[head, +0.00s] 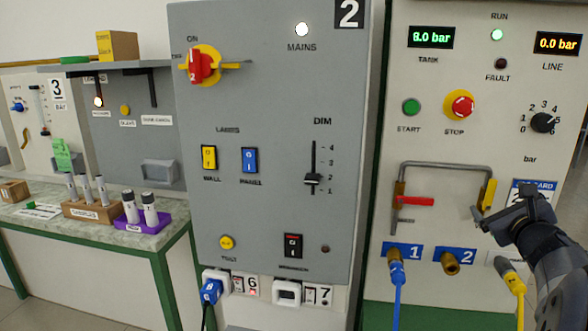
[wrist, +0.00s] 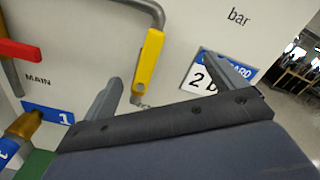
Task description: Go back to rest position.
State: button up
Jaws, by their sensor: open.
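My gripper (head: 497,212) is at the right of the head view, in front of the lower part of the pressure panel. In the wrist view my gripper (wrist: 160,70) has its two fingers spread apart with nothing held. A yellow lever (wrist: 147,62) on the grey pipe shows between the fingers, nearer the left one; it hangs down along the pipe. In the head view the yellow lever (head: 489,194) is just above the gripper. I cannot tell whether a finger touches it. My arm (head: 562,262) comes in from the lower right.
A red lever (head: 412,201) sits on the pipe's left leg, sticking out sideways. Below are a blue hose plug (head: 396,268), a brass port (head: 450,262) and a yellow hose plug (head: 508,272). Panel 2 (head: 270,110) stands left; a bench (head: 95,240) is farther left.

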jog(key=s+m+p, duration=0.1)
jog(key=m+p, duration=0.1)
jog(key=p, duration=0.1)
jog(key=s+f+m+p, duration=0.1)
jog(key=m+p, duration=0.1)
jog(key=p, duration=0.2)
jog(key=s+m+p, duration=0.1)
jog(key=m+p, duration=0.2)
jog(key=shift+d+f, duration=0.15)
jog(key=shift+f, duration=0.1)
dwell(0.3)
dwell(0.4)
